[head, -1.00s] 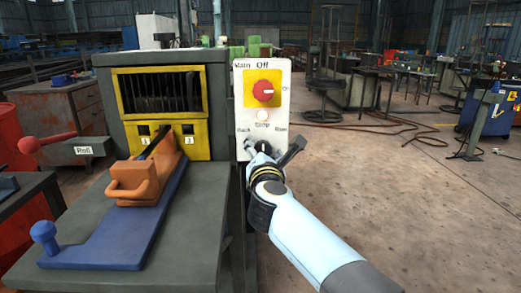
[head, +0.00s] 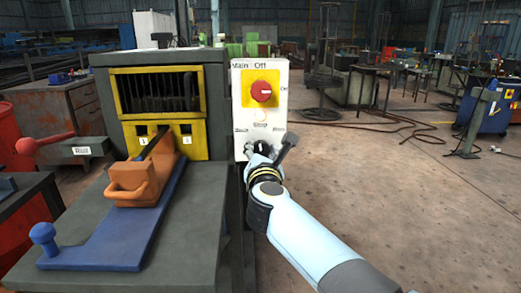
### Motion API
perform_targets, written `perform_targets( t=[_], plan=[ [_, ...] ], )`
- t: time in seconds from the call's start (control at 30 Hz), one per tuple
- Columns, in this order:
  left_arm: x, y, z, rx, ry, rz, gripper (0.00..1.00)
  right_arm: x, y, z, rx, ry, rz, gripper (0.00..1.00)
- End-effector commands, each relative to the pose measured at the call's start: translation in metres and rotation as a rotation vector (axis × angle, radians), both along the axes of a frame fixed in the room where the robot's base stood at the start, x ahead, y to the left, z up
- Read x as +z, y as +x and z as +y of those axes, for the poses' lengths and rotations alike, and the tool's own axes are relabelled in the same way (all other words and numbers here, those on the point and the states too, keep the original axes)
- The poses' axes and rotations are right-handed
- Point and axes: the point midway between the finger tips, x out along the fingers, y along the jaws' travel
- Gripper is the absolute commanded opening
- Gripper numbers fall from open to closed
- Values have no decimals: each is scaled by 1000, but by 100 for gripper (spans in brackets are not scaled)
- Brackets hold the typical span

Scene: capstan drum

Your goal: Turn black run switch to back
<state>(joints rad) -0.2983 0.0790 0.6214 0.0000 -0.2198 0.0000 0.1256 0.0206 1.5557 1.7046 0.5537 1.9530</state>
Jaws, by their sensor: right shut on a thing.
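The white control panel (head: 240,110) stands at the centre of the head view. It carries a red main knob (head: 261,91) on a yellow plate, with a pale button (head: 261,116) below. The black run switch is low on the panel, between blurred labels, and is mostly hidden by my right gripper (head: 264,149). That gripper is at the panel's lower part, shut on what appears to be the switch. Its contact and the switch's angle are hard to make out. My left gripper is not in view.
Left of the panel stands a grey machine with a yellow-framed window (head: 168,91). An orange handled block (head: 140,180) sits on a blue plate (head: 115,235) before it. A red-knobbed lever (head: 27,146) is at far left. The floor to the right is mostly open.

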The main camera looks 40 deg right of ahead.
Motion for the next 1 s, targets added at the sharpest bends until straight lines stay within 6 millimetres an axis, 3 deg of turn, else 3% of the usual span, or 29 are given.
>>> perform_targets(
  t=[0.6,1.0],
  plan=[
    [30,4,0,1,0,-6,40,2,0,-1,-1,-446,274,8],
    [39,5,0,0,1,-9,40,1,0,-1,0,-600,368,8]
  ],
)
